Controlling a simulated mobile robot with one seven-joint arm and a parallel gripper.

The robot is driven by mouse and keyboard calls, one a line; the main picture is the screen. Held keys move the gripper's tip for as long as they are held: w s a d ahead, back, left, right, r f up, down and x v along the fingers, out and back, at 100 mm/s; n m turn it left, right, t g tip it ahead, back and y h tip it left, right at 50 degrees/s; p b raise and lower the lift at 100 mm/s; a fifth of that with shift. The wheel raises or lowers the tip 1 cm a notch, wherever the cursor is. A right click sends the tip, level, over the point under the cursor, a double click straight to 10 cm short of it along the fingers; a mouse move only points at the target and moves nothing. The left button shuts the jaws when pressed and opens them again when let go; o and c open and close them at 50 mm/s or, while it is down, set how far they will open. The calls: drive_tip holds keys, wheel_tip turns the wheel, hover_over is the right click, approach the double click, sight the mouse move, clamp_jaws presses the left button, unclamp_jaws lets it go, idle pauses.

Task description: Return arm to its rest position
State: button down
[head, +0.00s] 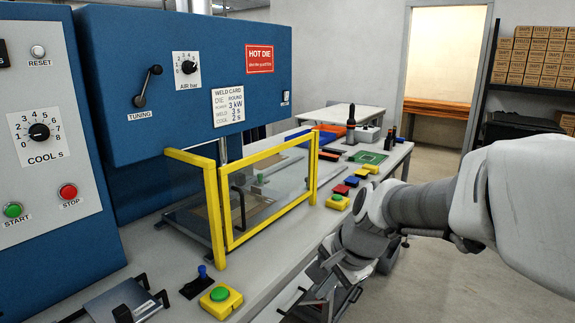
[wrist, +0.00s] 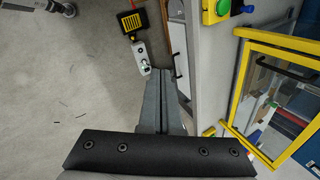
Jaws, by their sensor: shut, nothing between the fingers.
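My arm (head: 430,205) reaches in from the right side of the head view, beside the front edge of the welder's bench. My gripper (head: 325,292) hangs at its end, pointing down and in front of the bench edge. In the wrist view its two grey fingers (wrist: 161,72) lie together with nothing between them. They are over the floor, left of the bench side. No object touches the fingertips.
The blue welder (head: 200,90) stands at left, with a yellow-framed guard (head: 222,205) on the grey bench (head: 270,270). A yellow box with a green button (head: 220,300) sits near the bench edge. Shelving with boxes (head: 535,55) is at back right. Floor (head: 440,285) is open at right.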

drive_tip(key=s+d+r+n+t+h, duration=0.1)
drive_tip(key=s+d+r+n, duration=0.1)
drive_tip(key=s+n, duration=0.3)
drive_tip(key=s+d+r+n+h, duration=0.2)
drive_tip(key=s+d+n, duration=0.3)
drive_tip(key=s, duration=0.6)
drive_tip(key=shift+s+d+r+n+t+p, duration=0.15)
drive_tip(key=shift+d+r+n+t+p, duration=0.2)
drive_tip(key=shift+r, duration=0.45)
idle(0.7)
